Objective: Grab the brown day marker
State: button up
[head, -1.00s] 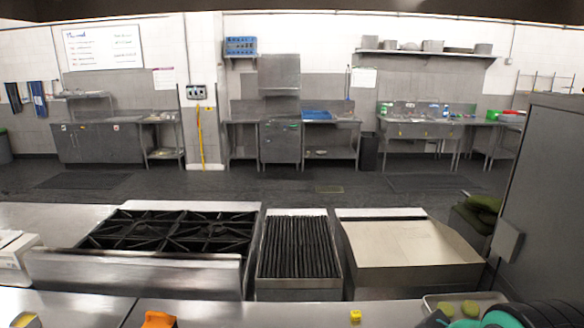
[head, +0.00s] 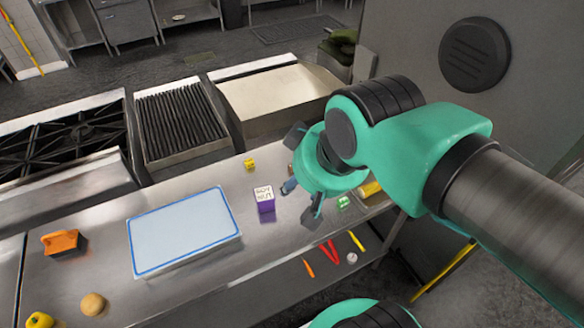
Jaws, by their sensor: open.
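My gripper (head: 300,176) is open over the steel counter, right of the middle in the head view, with its fingers spread and nothing visibly held. A small brownish block (head: 291,171) shows just at the left of the gripper's palm, mostly hidden by it. It may be the brown day marker, but its markings cannot be read. A purple block with a white lettered top (head: 265,198) stands on the counter left of the gripper. A small yellow cube (head: 249,164) lies farther back, and a small green cube (head: 343,202) lies right of the lower finger.
A blue-rimmed board (head: 184,272) lies left of the purple block. An orange-handled item (head: 62,243), a yellow pepper (head: 40,320) and a round tan item (head: 93,304) are farther left. A grill (head: 182,120) and griddle (head: 277,105) stand behind. A tall grey cabinet (head: 420,60) stands right.

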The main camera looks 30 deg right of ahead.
jog(key=shift+o, duration=0.9)
jog(key=shift+w, duration=0.1)
jog(key=w+d+f+g+p, duration=0.1)
jog(key=w+d, duration=0.2)
jog(key=w, duration=0.7)
jog(key=w+d+f+g+p, duration=0.1)
jog(key=w+d+f+g, duration=0.15)
jog(key=w, duration=0.65)
jog(key=w+d+f+g, duration=0.1)
jog(key=w+d+f, duration=0.4)
jog(key=w+f, duration=0.2)
jog(key=w+d+f+g+p, duration=0.1)
jog(key=w+d+f, duration=0.4)
jog(key=w+f, duration=0.3)
notch_tip(320, 180, down, 2)
jog(key=shift+w+d+f, duration=0.15)
jog(key=shift+w, duration=0.1)
jog(key=shift+f, duration=0.15)
